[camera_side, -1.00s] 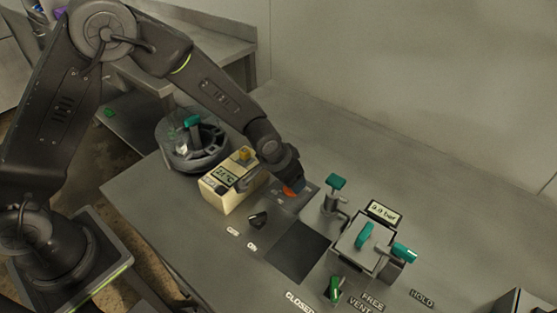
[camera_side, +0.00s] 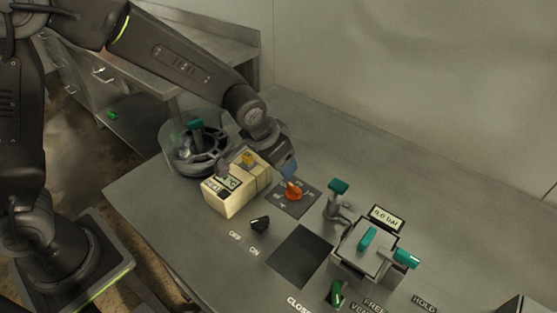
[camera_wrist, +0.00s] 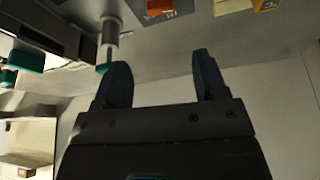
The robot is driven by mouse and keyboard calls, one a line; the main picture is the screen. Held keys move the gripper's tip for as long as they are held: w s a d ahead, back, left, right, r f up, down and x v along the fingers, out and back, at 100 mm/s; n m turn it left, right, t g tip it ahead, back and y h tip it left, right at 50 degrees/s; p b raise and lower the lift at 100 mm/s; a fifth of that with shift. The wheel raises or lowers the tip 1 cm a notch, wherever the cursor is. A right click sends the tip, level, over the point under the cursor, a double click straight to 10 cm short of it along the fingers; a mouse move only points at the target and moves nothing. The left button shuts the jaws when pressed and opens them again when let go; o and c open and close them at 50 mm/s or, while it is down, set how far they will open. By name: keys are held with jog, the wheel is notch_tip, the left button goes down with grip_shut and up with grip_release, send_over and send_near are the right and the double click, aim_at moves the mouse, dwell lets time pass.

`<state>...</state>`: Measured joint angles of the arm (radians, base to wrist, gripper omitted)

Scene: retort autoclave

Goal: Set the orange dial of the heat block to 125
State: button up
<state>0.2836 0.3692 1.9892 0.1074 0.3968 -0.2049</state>
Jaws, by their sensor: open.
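The orange dial (camera_side: 292,192) stands on a dark square plate (camera_side: 284,206) with markings around it, to the right of the cream heat block (camera_side: 232,199). The markings are too small to read. In the wrist view the dial (camera_wrist: 158,6) is at the top edge, partly cut off. The heat block has a small display and a yellow part (camera_side: 249,158) on top. My gripper (camera_side: 284,167) is just behind and above the dial, apart from it. In the wrist view my gripper (camera_wrist: 155,82) is open, with nothing between its fingers.
A black knob (camera_side: 260,223) with OFF and ON labels is in front of the dial. A teal-handled valve (camera_side: 338,188) stands close to the dial's right. Further right is a unit with a display (camera_side: 386,217) and teal handles. A round vessel (camera_side: 181,160) is at the left.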

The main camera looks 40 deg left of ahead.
aim_at(294, 187)
jog(key=shift+w+n, duration=0.55)
jog(key=shift+n, duration=0.55)
jog(key=c, duration=0.3)
jog(key=w+n, duration=0.1)
jog(key=n, duration=0.1)
jog(key=n+g, duration=0.1)
jog(key=n, duration=0.2)
jog(key=w+n+g, duration=0.1)
jog(key=n, duration=0.1)
jog(key=shift+w+d+r+n+y, duration=0.1)
jog(key=shift+w+d+n+y, duration=0.15)
jog(key=shift+w+n+y, duration=0.1)
jog(key=shift+c, duration=0.7)
jog(key=f+n, duration=0.2)
jog(key=f, duration=0.2)
jog(key=w+f+n+g, duration=0.1)
jog(key=f+n, duration=0.2)
jog(key=f, duration=0.1)
jog(key=f+n+g, duration=0.1)
jog(key=f+n, duration=0.2)
jog(key=f, duration=0.2)
jog(key=shift+w+d, duration=0.25)
jog(key=shift+w, duration=0.15)
grip_shut()
